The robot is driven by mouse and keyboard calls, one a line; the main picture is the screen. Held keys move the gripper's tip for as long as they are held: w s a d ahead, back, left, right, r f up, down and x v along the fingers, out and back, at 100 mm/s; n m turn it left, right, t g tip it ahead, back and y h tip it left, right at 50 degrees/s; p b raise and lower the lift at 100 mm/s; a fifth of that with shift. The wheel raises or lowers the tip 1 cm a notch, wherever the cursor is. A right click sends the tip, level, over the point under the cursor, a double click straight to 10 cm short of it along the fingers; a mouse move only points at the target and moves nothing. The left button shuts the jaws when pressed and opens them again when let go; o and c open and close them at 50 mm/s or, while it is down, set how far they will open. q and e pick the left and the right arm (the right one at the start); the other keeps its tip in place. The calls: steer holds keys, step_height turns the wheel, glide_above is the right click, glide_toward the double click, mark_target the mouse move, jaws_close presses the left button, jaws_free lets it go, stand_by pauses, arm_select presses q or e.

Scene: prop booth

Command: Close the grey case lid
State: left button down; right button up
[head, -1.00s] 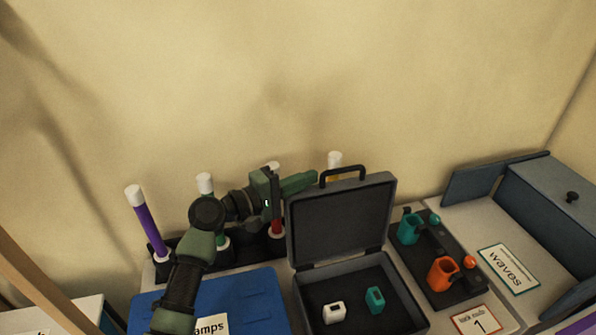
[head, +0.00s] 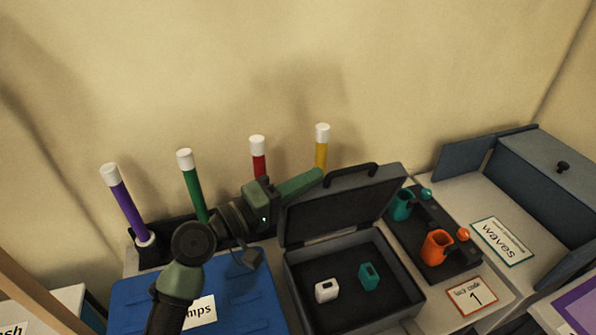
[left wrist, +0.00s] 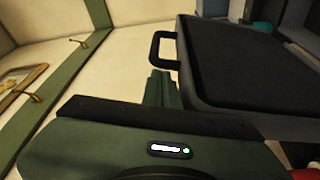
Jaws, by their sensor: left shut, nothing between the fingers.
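A black handle (head: 352,173) sits on the lid's upper edge. Inside the base lie a white piece (head: 327,291) and a teal piece (head: 369,277). My left gripper (head: 312,179) is shut and empty, its fingers at the lid's upper left edge, behind it. The left wrist view shows the fingers (left wrist: 161,88) beside the lid (left wrist: 250,60) and its handle (left wrist: 158,48); whether they touch is unclear. My right gripper is not in view.
Purple (head: 125,205), green (head: 193,190), red (head: 259,167) and yellow (head: 321,152) white-capped sticks stand in a black rack behind. A blue mat-like panel (head: 240,300) lies left of the case.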

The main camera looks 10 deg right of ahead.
arm_select(q)
steer(key=s+d+f+m+b, duration=0.1)
steer(key=s+f+m+b, duration=0.1)
steer(key=s+f+b, duration=0.3)
steer(key=s+d+f+m+h+b, duration=0.1)
steer(key=s+f+b, duration=0.4)
steer(key=s, duration=0.7)
steer(key=shift+s+d+f+m, duration=0.15)
steer(key=shift+d+f+m, duration=0.5)
steer(key=shift+m, duration=0.45)
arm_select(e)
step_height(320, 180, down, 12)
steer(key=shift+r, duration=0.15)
arm_select(q)
steer(key=shift+r, duration=0.1)
